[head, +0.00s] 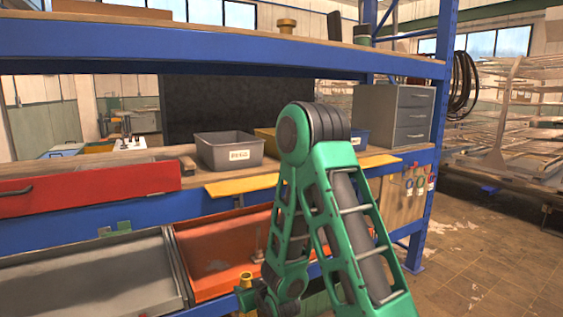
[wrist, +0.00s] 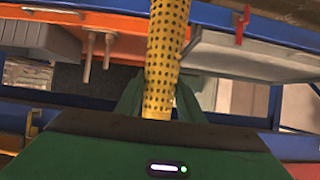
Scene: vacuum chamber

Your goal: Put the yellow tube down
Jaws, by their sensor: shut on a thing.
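The yellow tube (wrist: 167,45) is long and full of small round holes. In the wrist view it runs from the top edge down to my gripper (wrist: 158,100), whose green fingers are shut on it. In the head view my green arm reaches down in front of the shelf unit. A short yellow piece, seemingly the tube's end (head: 246,280), shows beside the low green gripper parts, in front of the open orange drawer. The rest of the tube is hidden in that view.
An open orange drawer (head: 205,282) and an open grey drawer (head: 90,285) stick out low down. Above are a red drawer (head: 85,194), a grey bin (head: 229,152) on the worktop and a grey drawer cabinet (head: 392,117). Floor (head: 475,260) is free at the right.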

